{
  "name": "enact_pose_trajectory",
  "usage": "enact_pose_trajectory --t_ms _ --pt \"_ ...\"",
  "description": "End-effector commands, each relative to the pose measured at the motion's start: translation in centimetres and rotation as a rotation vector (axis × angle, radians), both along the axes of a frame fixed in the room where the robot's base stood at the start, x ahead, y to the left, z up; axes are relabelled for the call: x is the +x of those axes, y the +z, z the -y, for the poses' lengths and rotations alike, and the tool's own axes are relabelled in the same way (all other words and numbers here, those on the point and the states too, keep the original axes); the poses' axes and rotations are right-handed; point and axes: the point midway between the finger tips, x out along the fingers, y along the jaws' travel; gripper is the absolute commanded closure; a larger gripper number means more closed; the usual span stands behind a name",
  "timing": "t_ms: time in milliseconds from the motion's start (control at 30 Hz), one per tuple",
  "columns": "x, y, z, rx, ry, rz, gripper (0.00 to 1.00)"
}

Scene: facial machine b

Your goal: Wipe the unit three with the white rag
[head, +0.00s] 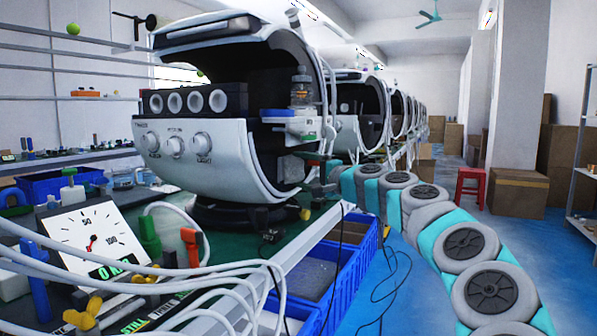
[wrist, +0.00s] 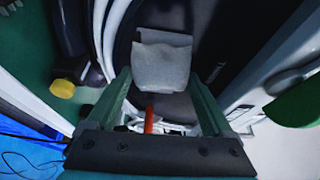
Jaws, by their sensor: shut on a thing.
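A white rounded facial machine (head: 205,110) with an open dark shell stands close by on the green-topped bench. More such machines (head: 360,110) stand in a row behind it. I see no readable number saying which is unit three. My gripper (wrist: 160,78) is shut on the white rag (wrist: 163,62), a pale grey-white piece between its green fingertips in the wrist view. Dark and white curved surfaces lie around the rag there; I cannot tell whether it touches them. In the head view my arm reaches to the right side of the nearest machine; the rag is not clear there.
White cables (head: 130,268) and a dial gauge (head: 90,240) crowd the front of the bench. Blue bins (head: 345,285) stand beneath its edge. A bottle (head: 301,88) stands on a small shelf at the nearest machine's right. A red stool (head: 470,185) and boxes stand farther right.

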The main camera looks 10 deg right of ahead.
Motion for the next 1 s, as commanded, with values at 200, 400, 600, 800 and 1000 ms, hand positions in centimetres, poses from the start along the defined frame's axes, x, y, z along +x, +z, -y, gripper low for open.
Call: enact_pose_trajectory --t_ms 200,400,600,800,1000 --pt "0.8 -0.2 0.5 -0.002 0.001 -0.002 0.66" --pt "0.2 -0.1 0.2 0.000 0.001 0.000 0.66" --pt "-1.2 -0.2 -0.8 -0.002 0.004 0.000 0.66" --pt "-2.4 0.0 -1.5 0.001 0.000 0.001 0.66" --pt "-2.6 0.0 -1.7 -0.001 0.000 -0.001 0.66"
